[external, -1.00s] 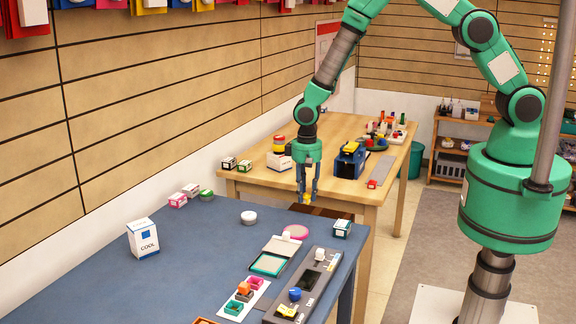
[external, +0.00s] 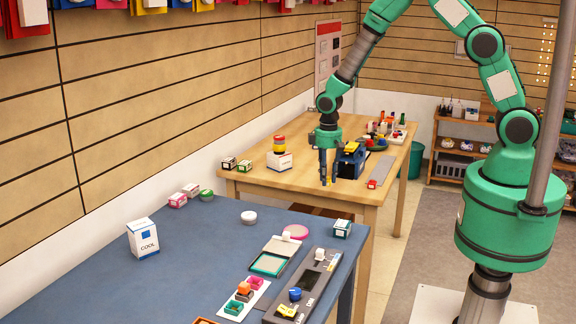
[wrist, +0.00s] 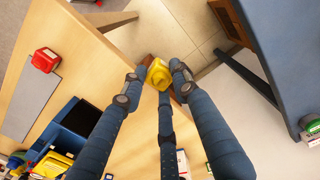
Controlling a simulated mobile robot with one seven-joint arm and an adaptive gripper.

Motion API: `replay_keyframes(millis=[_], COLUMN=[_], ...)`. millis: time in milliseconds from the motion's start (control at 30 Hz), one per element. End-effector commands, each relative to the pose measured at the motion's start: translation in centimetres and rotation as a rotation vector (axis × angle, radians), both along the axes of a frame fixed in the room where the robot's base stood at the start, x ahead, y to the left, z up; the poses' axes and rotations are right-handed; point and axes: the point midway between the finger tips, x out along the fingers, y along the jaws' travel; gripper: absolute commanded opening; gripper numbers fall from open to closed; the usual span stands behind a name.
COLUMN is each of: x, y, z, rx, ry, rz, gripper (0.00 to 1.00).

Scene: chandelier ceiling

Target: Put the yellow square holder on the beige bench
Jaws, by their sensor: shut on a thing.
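The yellow square holder (wrist: 158,75) is between my fingertips in the wrist view. My gripper (external: 328,182) is shut on it and points down. In the external view the holder is small and largely hidden by the fingers. The beige bench (external: 245,180) is the light wooden table at the back. My gripper is over its near edge; the wrist view shows the bench top (wrist: 75,65) to the left of the holder and the floor beyond the edge. I cannot tell the height of the holder above the bench.
On the bench, a blue box-like unit (external: 348,160) stands right of my gripper, and a grey strip with a red piece (external: 381,168) lies beyond. A white box with stacked discs (external: 279,160) stands to the left. The blue table (external: 190,235) is nearer. Bare wood lies around my gripper.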

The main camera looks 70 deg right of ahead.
Motion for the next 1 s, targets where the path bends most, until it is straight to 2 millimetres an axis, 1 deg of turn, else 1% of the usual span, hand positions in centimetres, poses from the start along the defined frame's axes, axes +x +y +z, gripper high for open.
replay_keyframes(millis=[500, 667, 767, 867, 967, 1000], x=[0.0, 0.7, 1.7, 3.3, 5.3, 6.2], y=[0.1, 0.8, 1.8, 3.5, 5.9, 7.0], z=[0.0, 0.0, 0.1, 0.2, 0.4, 0.5], rx=[0.0, 0.0, 0.0, 0.0, 0.0, 0.0], ry=[0.001, 0.001, 0.001, 0.0, -0.001, 0.0], rz=[0.001, 0.019, 0.045, 0.088, 0.144, 0.17], gripper=[0.1, 0.1, 0.1, 0.1, 0.1, 0.1])
